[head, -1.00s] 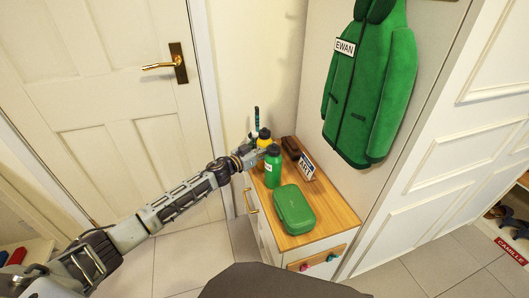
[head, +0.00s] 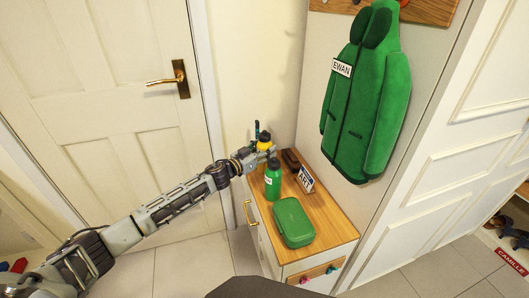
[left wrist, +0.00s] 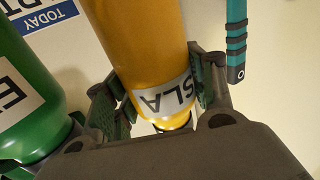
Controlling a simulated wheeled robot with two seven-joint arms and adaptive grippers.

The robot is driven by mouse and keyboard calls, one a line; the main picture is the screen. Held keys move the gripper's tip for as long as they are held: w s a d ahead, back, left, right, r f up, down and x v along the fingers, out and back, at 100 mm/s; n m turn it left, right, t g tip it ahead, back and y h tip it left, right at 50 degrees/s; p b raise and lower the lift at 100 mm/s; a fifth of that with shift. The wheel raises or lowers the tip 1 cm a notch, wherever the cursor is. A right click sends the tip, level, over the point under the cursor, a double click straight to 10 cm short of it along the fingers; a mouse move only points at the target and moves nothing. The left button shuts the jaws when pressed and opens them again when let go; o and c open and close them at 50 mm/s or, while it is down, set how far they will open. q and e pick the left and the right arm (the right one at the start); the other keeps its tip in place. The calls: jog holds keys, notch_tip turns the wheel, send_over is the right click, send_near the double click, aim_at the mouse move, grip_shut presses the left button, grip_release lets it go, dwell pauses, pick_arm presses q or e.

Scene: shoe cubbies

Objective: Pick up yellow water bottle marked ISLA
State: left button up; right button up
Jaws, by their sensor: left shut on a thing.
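The yellow water bottle (head: 264,145) shows at the back of the small cabinet, behind a green bottle (head: 273,181). My left gripper (head: 262,155) is shut on the yellow bottle. In the left wrist view the yellow bottle (left wrist: 140,45) sits between the two fingers of my left gripper (left wrist: 157,88), with a white label ending in "SLA" in sight. The bottle looks slightly raised, but its base is hidden in the head view. My right gripper is not in view.
The wooden-topped cabinet (head: 318,232) also bears a green case (head: 294,222), a small sign (head: 305,179) and a dark brown item (head: 291,159). A teal stick-like item (left wrist: 236,40) is close right of the yellow bottle. A green coat (head: 368,95) hangs beside the cabinet.

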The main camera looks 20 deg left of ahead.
aim_at(260, 139)
pick_arm(q)
jog(key=shift+r+p, duration=1)
jog(key=shift+r, duration=1.6)
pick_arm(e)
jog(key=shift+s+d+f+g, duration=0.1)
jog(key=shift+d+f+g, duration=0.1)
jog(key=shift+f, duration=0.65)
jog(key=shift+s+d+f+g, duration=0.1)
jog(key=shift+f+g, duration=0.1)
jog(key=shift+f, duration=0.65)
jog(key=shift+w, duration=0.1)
